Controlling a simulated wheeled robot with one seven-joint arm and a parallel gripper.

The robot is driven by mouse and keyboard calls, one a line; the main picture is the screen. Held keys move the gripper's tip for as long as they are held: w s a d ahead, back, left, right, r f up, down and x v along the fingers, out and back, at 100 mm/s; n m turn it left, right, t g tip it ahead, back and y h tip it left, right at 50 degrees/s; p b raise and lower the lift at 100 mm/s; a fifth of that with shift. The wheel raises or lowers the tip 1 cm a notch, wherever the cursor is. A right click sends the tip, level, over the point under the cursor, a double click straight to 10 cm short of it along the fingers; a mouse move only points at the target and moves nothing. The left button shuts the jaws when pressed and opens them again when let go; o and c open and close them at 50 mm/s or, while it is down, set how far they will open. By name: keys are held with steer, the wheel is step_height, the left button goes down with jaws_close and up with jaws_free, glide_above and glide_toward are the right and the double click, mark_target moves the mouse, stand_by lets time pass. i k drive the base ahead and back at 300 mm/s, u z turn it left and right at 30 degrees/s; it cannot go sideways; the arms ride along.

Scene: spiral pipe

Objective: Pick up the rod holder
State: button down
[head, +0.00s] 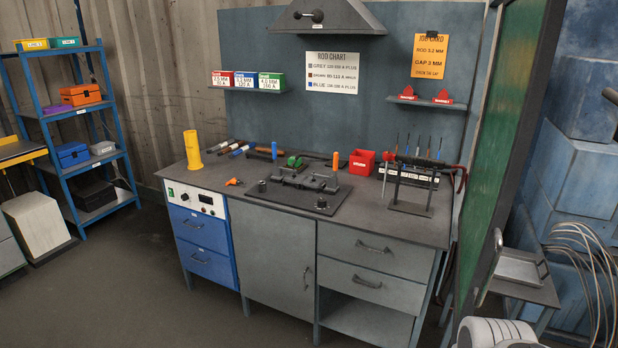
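No object is labelled as the rod holder, and I cannot tell for sure which one it is. A small orange tool (233,182) lies near the bench's front left edge, above the blue drawers. A yellow upright tube (193,150) stands at the back left of the bench. A dark rack frame (411,187) stands at the right, with several thin coloured rods (418,147) upright behind it. A red clamp-like item (461,177) sits at the bench's right edge. My gripper is not in view; only a white rounded part of mine shows at the bottom right.
The grey workbench (340,222) carries a black plate with a pipe fixture (303,182), a red box (362,162) and several hand tools. A green screen (497,150) stands close on the right, beside a small table with a metal tray (519,268). The floor at front left is clear.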

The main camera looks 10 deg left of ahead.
mark_target(424, 161)
steer(key=u, duration=0.45)
steer(key=i, duration=0.7)
steer(key=u, duration=0.45)
steer(key=i, duration=1.1)
steer(key=z, duration=0.85)
steer(key=i, duration=0.7)
steer(key=z, duration=0.5)
